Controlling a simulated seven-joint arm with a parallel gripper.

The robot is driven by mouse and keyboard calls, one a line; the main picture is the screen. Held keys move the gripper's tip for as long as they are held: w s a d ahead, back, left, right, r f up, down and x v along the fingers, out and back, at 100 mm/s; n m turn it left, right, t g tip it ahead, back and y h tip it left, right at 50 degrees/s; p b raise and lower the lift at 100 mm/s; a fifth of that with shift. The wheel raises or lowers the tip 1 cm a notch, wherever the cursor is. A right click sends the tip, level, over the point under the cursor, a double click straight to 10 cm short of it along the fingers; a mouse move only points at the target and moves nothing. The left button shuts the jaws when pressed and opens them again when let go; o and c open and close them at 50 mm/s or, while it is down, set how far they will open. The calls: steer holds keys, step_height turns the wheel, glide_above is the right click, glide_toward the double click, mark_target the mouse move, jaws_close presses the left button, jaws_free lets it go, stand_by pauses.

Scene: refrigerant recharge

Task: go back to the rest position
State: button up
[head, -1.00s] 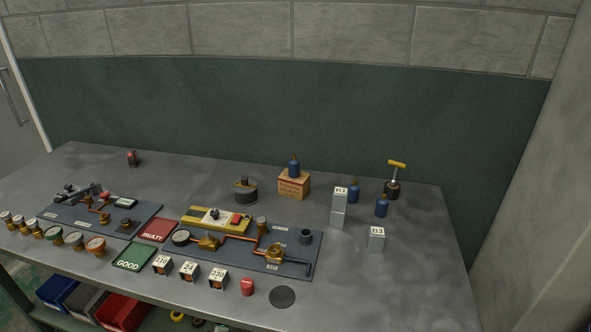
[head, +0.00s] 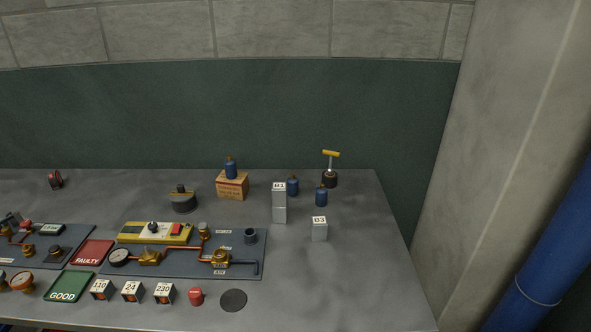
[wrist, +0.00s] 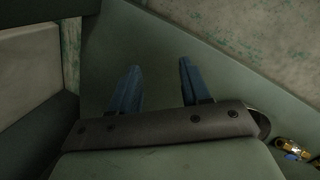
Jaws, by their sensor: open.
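My gripper (wrist: 158,66) shows only in the wrist view. Its two blue fingers stand apart with nothing between them. Behind the fingers is a plain dark green surface, and they touch no object that I can see. The gripper is not in the head view, so its place relative to the bench (head: 330,285) cannot be told from there.
The bench carries a valve panel (head: 190,268), a red tray (head: 92,253), a green tray (head: 68,285), a cardboard box (head: 232,187), grey blocks (head: 279,207) and blue bottles (head: 321,196). The bench's right front is clear. Brass parts (wrist: 292,150) show in the wrist view.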

steer(key=s+d+r+m+g+y, duration=0.1)
steer(key=s+d+m+g, duration=0.1)
steer(key=s, duration=0.4)
steer(key=s+d+r+m+g+y, duration=0.1)
steer(key=s+d+r+m+g, duration=0.1)
steer(key=s+d, duration=0.2)
steer(key=s+d+r+m+g+y, duration=0.1)
steer(key=s+d+m+g, duration=0.1)
steer(key=s, duration=0.7)
steer(key=shift+s+d+r+m+g, duration=0.15)
steer(key=shift+d+r+m+g, duration=0.2)
steer(key=shift+d, duration=0.5)
